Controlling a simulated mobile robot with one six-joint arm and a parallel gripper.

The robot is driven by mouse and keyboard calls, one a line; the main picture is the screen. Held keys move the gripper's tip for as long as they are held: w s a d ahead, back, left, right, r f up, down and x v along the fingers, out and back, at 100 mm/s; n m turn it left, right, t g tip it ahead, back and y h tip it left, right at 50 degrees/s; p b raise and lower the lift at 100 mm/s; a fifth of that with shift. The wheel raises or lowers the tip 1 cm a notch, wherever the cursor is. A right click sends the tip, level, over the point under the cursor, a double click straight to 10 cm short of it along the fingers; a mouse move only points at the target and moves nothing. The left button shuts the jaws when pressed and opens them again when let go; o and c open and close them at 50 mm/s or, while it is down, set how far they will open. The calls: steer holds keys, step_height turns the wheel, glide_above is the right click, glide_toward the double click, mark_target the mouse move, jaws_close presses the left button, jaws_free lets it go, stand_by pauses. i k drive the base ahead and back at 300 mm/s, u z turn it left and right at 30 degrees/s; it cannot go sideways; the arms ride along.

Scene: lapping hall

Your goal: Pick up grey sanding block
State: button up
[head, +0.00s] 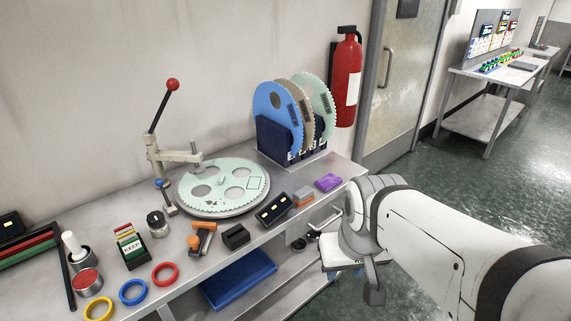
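A small block with a grey part and an orange part (303,195) lies on the bench near its front edge, between a dark case and a purple pad. It looks like the grey sanding block, though it is small in the head view. My arm comes in from the right. My gripper (371,289) hangs beyond the front edge of the bench, to the right of and nearer than the block, apart from it. One dark finger shows clearly; the wrist hides much of the rest, so its opening cannot be told. I see nothing held in it.
The purple pad (328,182), dark case (273,210), black block (236,236) and orange-handled tool (202,238) line the front edge. Behind stand a round plate (222,212), a lever press (172,155) and a disc rack (288,140). A blue bin (238,279) sits below.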

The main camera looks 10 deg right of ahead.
mark_target(305, 194)
steer(key=i, duration=0.85)
steer(key=z, duration=0.05)
